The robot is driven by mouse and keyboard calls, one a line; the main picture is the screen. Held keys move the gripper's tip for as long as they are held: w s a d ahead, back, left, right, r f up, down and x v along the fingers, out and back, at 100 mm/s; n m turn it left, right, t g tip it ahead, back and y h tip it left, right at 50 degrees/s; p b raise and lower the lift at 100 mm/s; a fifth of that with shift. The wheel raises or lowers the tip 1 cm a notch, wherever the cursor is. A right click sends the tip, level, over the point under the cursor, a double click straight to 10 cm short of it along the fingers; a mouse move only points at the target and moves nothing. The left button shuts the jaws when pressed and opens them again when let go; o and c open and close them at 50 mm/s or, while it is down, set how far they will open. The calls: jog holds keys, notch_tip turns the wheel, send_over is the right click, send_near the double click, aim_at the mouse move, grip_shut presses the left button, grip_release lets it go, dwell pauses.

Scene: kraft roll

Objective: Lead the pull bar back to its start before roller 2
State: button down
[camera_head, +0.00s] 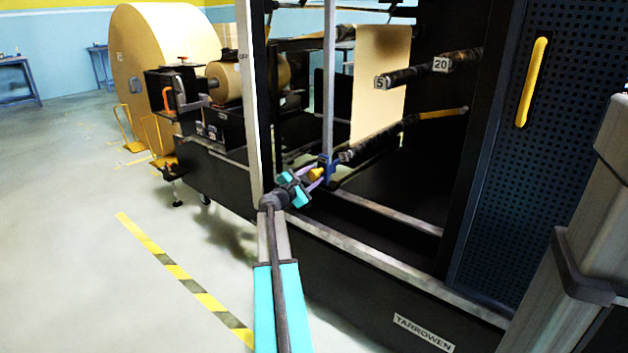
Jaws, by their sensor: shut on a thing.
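My gripper (314,179) is at the open side of the dark machine, its purple fingers shut on a small yellow grip (316,174). The grip sits against a blue block (327,168) at the foot of a pale upright post; I take it as the end of the pull bar. The rest of the bar cannot be made out. A kraft paper web (380,85) hangs behind, right of the post. A dark lower roller (375,143) ends just right of the block.
A large kraft roll (165,70) stands at the back left, with a smaller roll (265,72) on the machine. A pale post (249,110) rises close left of my gripper. A perforated panel (530,180) closes the right. Floor left of the striped line (165,260) is clear.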

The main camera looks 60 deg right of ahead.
jog(key=shift+w+d+r, duration=0.15)
jog(key=shift+w+r, duration=0.35)
jog(key=shift+w, duration=0.2)
jog(key=shift+w+d+r+p, duration=0.1)
jog(key=shift+w+r+p, duration=0.05)
jog(key=shift+r+p, duration=0.8)
jog(key=shift+w+r+p, duration=0.1)
jog(key=shift+r+p, duration=0.6)
jog(key=shift+r, duration=0.35)
jog(key=s+r+p, duration=0.2)
jog(key=r+p, duration=1.2)
jog(key=r, duration=0.7)
jog(key=s+a+r+p, duration=0.1)
jog(key=s+r+p, duration=0.2)
jog(key=r+p, duration=1.2)
notch_tip(320, 180, up, 7)
jog(key=shift+f, duration=0.1)
jog(key=shift+a, duration=0.1)
jog(key=shift+p, duration=0.3)
